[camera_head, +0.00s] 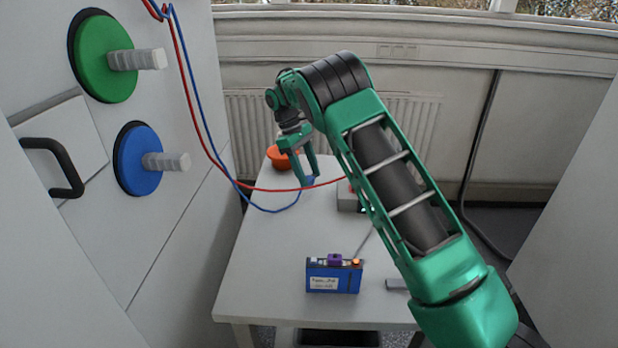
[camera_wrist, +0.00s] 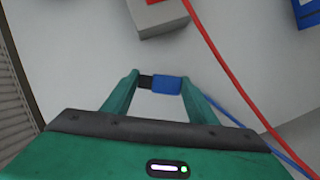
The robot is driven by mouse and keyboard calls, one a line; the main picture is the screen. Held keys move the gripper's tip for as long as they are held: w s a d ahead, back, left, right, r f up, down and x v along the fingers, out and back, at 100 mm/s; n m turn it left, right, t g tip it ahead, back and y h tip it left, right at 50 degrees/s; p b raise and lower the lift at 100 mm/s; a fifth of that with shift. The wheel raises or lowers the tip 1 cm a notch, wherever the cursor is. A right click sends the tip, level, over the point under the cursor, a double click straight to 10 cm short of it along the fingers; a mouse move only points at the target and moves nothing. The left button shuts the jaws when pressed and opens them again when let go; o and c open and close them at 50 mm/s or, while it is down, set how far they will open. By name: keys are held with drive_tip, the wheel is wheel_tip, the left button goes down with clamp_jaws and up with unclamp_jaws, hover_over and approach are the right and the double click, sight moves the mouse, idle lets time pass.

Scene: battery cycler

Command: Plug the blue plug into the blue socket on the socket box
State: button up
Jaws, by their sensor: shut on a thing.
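My gripper (camera_wrist: 160,84) is shut on the blue plug (camera_wrist: 167,85), a small blue cylinder with a dark end. The blue cable runs from it down to the right in the wrist view. In the head view my gripper (camera_head: 306,178) hangs over the far part of the table, with the blue plug and cable at its fingertips. The grey socket box (camera_head: 348,197) is partly hidden behind my arm. It also shows at the top of the wrist view (camera_wrist: 165,17), ahead of the plug and apart from it. The blue socket cannot be made out.
The red cable (camera_head: 270,189) runs to the socket box. A blue battery pack (camera_head: 334,277) stands at the front of the table (camera_head: 262,270). A cabinet with a green knob (camera_head: 102,57) and a blue knob (camera_head: 138,160) rises on the left.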

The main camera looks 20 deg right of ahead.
drive_tip(key=n, duration=0.1)
drive_tip(key=n+t, duration=0.1)
drive_tip(key=n, duration=0.1)
drive_tip(key=w+r+n+h, duration=0.1)
drive_tip(key=n, duration=0.1)
drive_tip(key=shift+d+t, duration=0.1)
drive_tip(key=shift+t, duration=0.3)
drive_tip(key=shift+f, duration=2.3)
drive_tip(key=o, duration=1.1)
drive_tip(key=shift+c, duration=0.2)
